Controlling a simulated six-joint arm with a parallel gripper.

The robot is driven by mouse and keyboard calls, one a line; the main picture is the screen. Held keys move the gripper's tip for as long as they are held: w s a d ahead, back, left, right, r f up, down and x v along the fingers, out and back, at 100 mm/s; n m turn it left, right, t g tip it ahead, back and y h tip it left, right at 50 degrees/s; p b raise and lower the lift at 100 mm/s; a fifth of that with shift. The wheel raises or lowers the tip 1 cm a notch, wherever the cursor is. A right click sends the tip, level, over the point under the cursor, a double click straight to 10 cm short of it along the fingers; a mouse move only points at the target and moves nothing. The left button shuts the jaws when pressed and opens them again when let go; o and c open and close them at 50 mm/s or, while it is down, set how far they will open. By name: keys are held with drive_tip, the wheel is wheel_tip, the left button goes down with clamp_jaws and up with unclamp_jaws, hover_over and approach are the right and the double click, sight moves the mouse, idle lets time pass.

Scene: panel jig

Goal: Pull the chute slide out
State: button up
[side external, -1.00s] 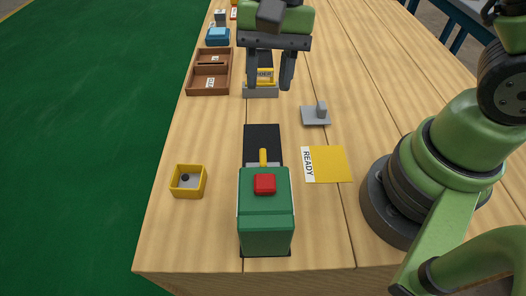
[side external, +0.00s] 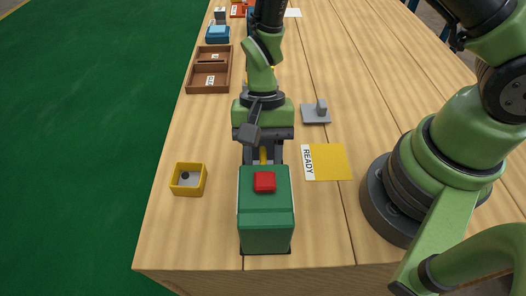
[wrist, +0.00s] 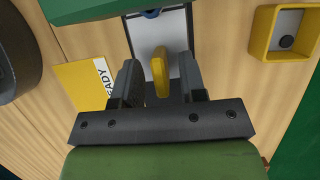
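The green box (side external: 265,220) with a red button (side external: 264,182) on top stands near the front edge of the table. A yellow handle (wrist: 161,72) sticks out from its far side, over a pale slide surface (wrist: 158,32) with dark borders. In the side view the handle (side external: 263,157) shows only in part below my gripper (side external: 263,154). In the wrist view my gripper (wrist: 160,80) is open, with one finger on each side of the handle and a gap on both sides. The slide's inside part is hidden by the box.
A yellow READY mat (side external: 328,162) lies to the right and a small yellow bin (side external: 189,180) with a dark round thing to the left.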

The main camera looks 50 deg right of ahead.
drive_tip(key=shift+f, duration=0.1)
clamp_jaws()
drive_tip(key=w+d, duration=0.8)
drive_tip(key=shift+w+d, duration=0.1)
unclamp_jaws()
drive_tip(key=v, duration=1)
